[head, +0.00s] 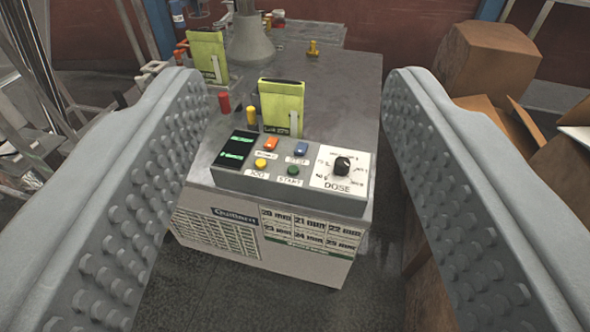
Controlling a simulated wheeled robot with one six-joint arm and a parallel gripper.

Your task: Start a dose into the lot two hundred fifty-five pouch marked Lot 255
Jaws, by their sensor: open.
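My gripper (293,82) is open and empty, its two studded grey fingers on either side of the powder filler (340,90). The sloped control panel (225,180) at the filler's front lies between and beyond them. It has a green button (293,170) marked START, a yellow button (261,163), an orange button (271,144), a blue button (301,149) and a black DOSE knob (342,166). A yellow-green pouch (281,100) stands upright behind the panel. A second such pouch (207,52) stands farther back left, beside a grey cone (250,40). I cannot read either pouch's lot marking.
A green-lit display (236,148) is on the panel's left. Red (224,102) and yellow (251,115) posts stand near the front pouch. Cardboard boxes (490,60) are at right, a ladder (40,140) at left. The filler's top right is mostly clear.

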